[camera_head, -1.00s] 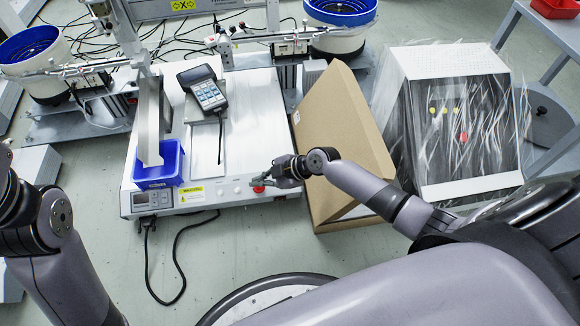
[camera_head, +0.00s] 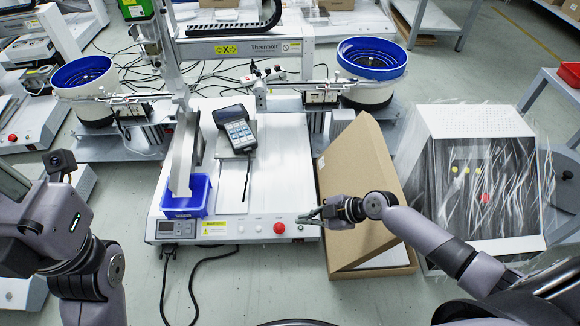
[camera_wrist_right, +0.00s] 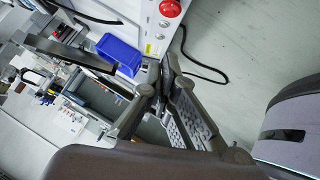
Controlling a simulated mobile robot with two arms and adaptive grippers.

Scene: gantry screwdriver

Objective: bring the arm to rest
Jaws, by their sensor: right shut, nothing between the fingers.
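My right gripper (camera_head: 306,217) is shut and empty at the front right corner of the white gantry machine (camera_head: 270,185). Its tips are just right of the red button (camera_head: 279,228), apart from it in the picture. In the right wrist view, the fingers (camera_wrist_right: 166,68) are together, with the red button (camera_wrist_right: 170,8) beyond them. My right arm reaches in from the right, in front of the cardboard box. My left arm stands at the left edge of the head view; its gripper fingers do not show.
A blue bin (camera_head: 187,197) and a handheld pendant (camera_head: 237,128) are on the machine. An open cardboard box (camera_head: 365,165) stands close beside my right gripper. A plastic-wrapped cabinet (camera_head: 475,120) is further right. Bowl feeders (camera_head: 372,58) stand behind. Black cables run on the floor in front.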

